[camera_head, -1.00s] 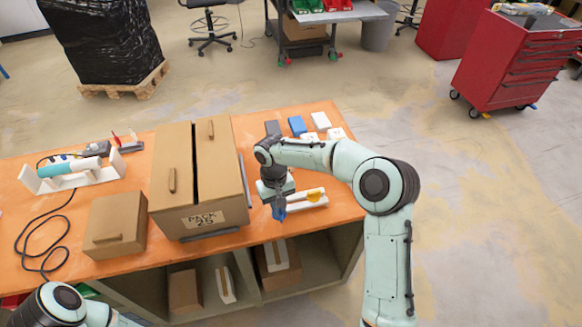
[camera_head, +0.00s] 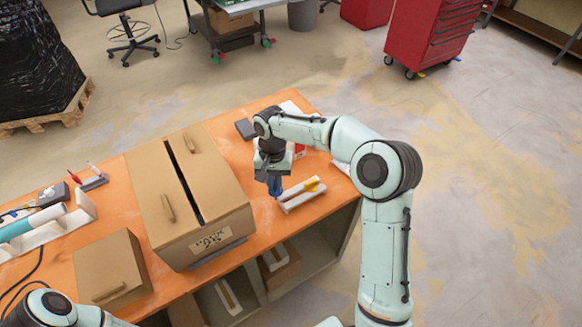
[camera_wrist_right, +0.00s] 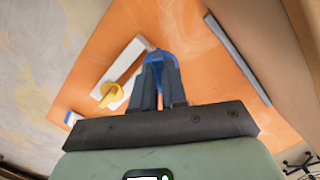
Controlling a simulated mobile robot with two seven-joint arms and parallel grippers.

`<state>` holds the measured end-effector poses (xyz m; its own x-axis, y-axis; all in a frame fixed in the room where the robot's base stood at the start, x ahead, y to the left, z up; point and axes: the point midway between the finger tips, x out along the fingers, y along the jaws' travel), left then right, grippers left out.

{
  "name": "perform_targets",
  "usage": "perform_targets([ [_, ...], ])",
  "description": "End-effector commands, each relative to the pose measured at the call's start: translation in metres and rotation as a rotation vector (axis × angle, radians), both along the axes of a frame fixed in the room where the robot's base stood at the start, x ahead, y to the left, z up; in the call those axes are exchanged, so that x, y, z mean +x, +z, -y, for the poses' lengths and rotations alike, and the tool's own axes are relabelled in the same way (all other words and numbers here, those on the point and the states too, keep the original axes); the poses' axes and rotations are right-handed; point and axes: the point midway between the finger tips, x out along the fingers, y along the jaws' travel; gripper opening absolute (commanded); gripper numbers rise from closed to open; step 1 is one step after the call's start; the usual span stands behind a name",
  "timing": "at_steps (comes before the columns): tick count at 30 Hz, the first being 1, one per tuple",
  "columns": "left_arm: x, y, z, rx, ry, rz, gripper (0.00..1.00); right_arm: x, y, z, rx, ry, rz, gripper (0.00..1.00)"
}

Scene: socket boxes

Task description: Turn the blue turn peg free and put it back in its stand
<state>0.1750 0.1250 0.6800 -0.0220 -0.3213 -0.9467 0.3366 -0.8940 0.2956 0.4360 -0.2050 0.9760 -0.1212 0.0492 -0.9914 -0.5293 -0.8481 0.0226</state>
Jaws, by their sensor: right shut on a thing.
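My right gripper (camera_head: 273,178) is shut on the blue turn peg (camera_head: 275,187), at the left end of a white stand (camera_head: 289,208). In the right wrist view the blue peg (camera_wrist_right: 158,57) sits between the two fingertips (camera_wrist_right: 160,80). The stand (camera_wrist_right: 128,52) lies just left of it there, with a yellow peg (camera_wrist_right: 110,93) on it. The yellow peg also shows in the head view (camera_head: 311,185). I cannot tell whether the blue peg touches the stand or the table. My left arm shows at the lower left; its gripper is out of view.
A large cardboard box (camera_head: 181,237) with a slotted top stands left of the right gripper, and a smaller box (camera_head: 108,270) is at its left. A dark grey block (camera_head: 245,129) lies behind on the orange table (camera_head: 262,228). The table's right edge is close to the stand.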

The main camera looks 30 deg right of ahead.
Motion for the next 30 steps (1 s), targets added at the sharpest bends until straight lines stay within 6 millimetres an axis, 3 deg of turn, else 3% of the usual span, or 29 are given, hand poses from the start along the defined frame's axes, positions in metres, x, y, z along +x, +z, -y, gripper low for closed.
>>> perform_targets([
  [1, -0.010, -0.008, 0.000, 0.000, 0.000, -0.011, 0.43, -0.005, 0.005, 0.012, -0.005, -0.155, 0.004, 0.00],
  [6, -0.019, -0.017, 0.000, 0.000, 0.000, -0.022, 0.43, -0.011, 0.032, 0.037, 0.004, -0.623, 0.011, 0.00],
  [10, -0.023, -0.021, 0.000, 0.000, -0.001, -0.027, 0.43, -0.013, 0.047, 0.048, 0.019, -0.845, 0.011, 0.00],
  [17, -0.026, -0.024, 0.000, 0.000, -0.001, -0.030, 0.43, -0.014, 0.049, 0.052, 0.027, -0.942, 0.005, 0.00],
  [30, -0.046, -0.050, 0.000, 0.000, 0.000, -0.052, 0.43, -0.015, 0.012, 0.052, 0.024, -0.936, 0.004, 0.00],
])
